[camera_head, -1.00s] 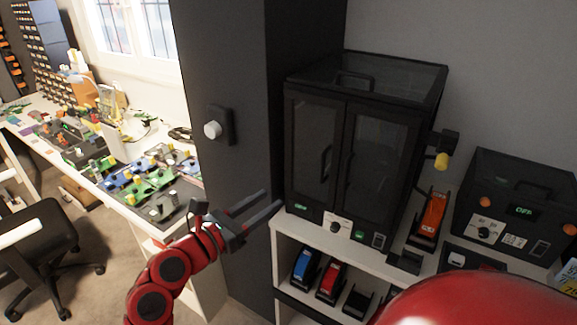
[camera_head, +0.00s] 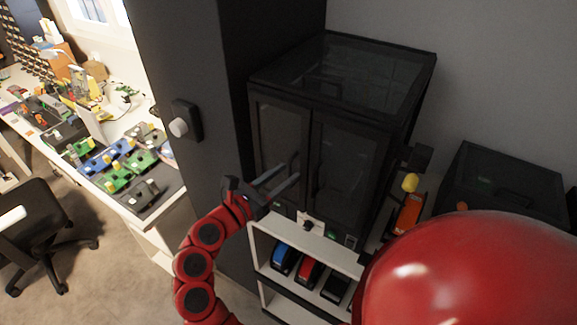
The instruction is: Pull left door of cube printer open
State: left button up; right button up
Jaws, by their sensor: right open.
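The cube printer (camera_head: 345,65) is a black box with two dark glass doors, standing on a white shelf unit. Its left door (camera_head: 276,125) appears closed, flush beside the right door (camera_head: 345,165). The left door's dark handle (camera_head: 294,160) is on its right edge, close to the middle seam. My right gripper (camera_head: 291,171) is open, its two grey fingers pointing up and right at the lower part of the left door. The fingertips overlap the lower end of the handle; I cannot tell whether they touch it. My left gripper is not in view.
A dark cabinet side with a white knob (camera_head: 178,128) stands left of the printer. Blue and red items (camera_head: 308,271) sit on the shelf below. A second dark box (camera_head: 505,185) is at the right. A large red part of mine covers the lower right.

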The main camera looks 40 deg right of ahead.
jog(key=shift+a, duration=0.1)
jog(key=shift+c, duration=0.7)
grip_shut()
jog(key=shift+r, duration=0.1)
dwell(0.5)
